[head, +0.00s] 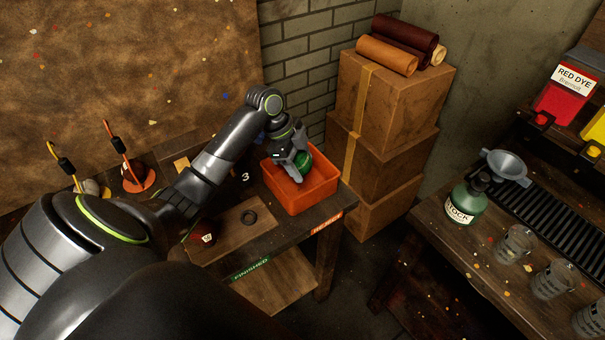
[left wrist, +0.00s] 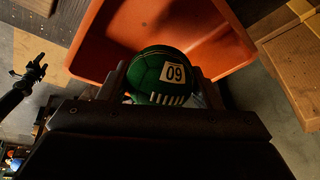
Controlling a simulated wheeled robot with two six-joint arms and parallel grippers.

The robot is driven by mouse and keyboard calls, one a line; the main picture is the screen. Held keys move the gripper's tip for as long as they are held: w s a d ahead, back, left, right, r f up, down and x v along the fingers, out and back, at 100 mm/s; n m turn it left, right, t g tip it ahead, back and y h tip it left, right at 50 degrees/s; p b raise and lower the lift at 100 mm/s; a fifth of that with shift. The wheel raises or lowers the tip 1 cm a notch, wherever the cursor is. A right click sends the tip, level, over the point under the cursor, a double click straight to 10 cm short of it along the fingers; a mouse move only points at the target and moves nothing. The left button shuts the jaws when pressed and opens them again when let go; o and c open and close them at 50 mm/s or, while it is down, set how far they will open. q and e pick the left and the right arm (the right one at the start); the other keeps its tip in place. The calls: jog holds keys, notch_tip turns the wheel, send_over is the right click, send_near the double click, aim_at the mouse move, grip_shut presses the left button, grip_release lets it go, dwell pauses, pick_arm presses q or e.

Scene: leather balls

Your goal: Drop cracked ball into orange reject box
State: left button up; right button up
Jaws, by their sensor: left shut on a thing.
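A green ball (head: 304,164) is in my left gripper (head: 292,165), over the orange box (head: 318,201) on the dark workbench. In the left wrist view the green ball (left wrist: 162,76) sits between the two fingers and shows a white label with 60 or 09 and white stitching. No crack shows on its visible side. The orange box (left wrist: 90,45) lies beyond the ball in that view, and its inside looks empty where visible. My left gripper is shut on the ball. My right gripper cannot be made out in the head view.
Stacked cardboard boxes (head: 385,95) stand close behind right. A second table with a green bottle (head: 464,204) and glass jars is at the right.

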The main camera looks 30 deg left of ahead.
aim_at(301, 186)
pick_arm(q)
jog(key=shift+s+f, duration=0.1)
jog(key=shift+f, duration=0.7)
jog(key=f, duration=0.3)
jog(key=shift+w+f+p, duration=0.1)
jog(key=shift+w+p, duration=0.1)
jog(key=shift+p, duration=0.15)
jog(key=shift+f, duration=0.35)
pick_arm(e)
jog(key=shift+s+d+r, duration=0.1)
jog(key=shift+s+r, duration=0.1)
jog(key=shift+r, duration=0.25)
pick_arm(q)
jog(key=o, duration=0.6)
jog(key=shift+f, duration=0.15)
jog(key=o, duration=0.4)
jog(key=shift+o, duration=0.2)
pick_arm(e)
jog(key=shift+s+f, duration=0.1)
jog(key=shift+s, duration=0.15)
